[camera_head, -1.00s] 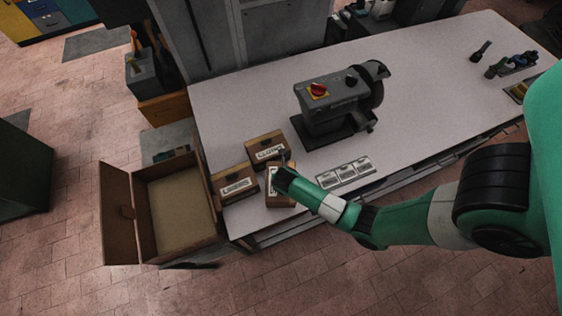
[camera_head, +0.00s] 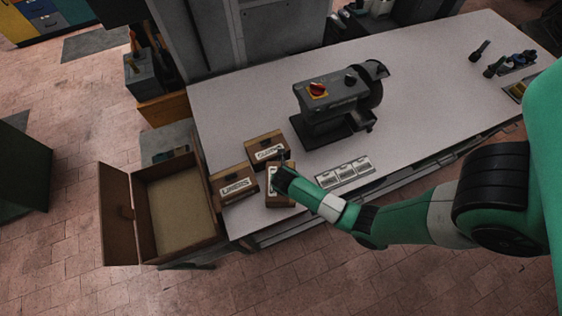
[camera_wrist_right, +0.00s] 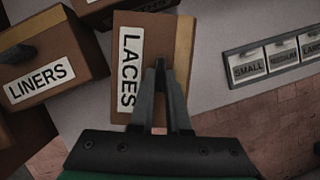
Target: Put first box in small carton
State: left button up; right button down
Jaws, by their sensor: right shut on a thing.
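Three small brown boxes with white labels stand on the left end of the table. The LINERS box (camera_head: 235,186) is at the left and also shows in the right wrist view (camera_wrist_right: 45,78). The box at the back (camera_head: 266,149) has a label too small to read surely. The LACES box (camera_wrist_right: 150,60) is nearest the front edge, partly behind my gripper in the head view (camera_head: 277,199). My right gripper (camera_wrist_right: 160,66) is shut on the LACES box at its top. A large open carton (camera_head: 180,210) stands left of the table, empty inside. My left gripper is not in view.
A grey machine with a red knob (camera_head: 330,108) stands behind the boxes. A plate marked SMALL, MEDIUM and a third size (camera_head: 344,171) lies right of them. Tools (camera_head: 508,66) lie at the far right. The table's middle right is clear.

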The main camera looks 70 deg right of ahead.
jog(key=shift+r, duration=0.1)
jog(key=shift+r, duration=0.25)
notch_tip(320, 180, up, 2)
jog(key=shift+r, duration=0.1)
jog(key=a+r+p, duration=0.2)
jog(key=a+r, duration=0.8)
jog(key=a, duration=0.4)
jog(key=shift+s+p, duration=0.25)
jog(key=shift+p, duration=0.05)
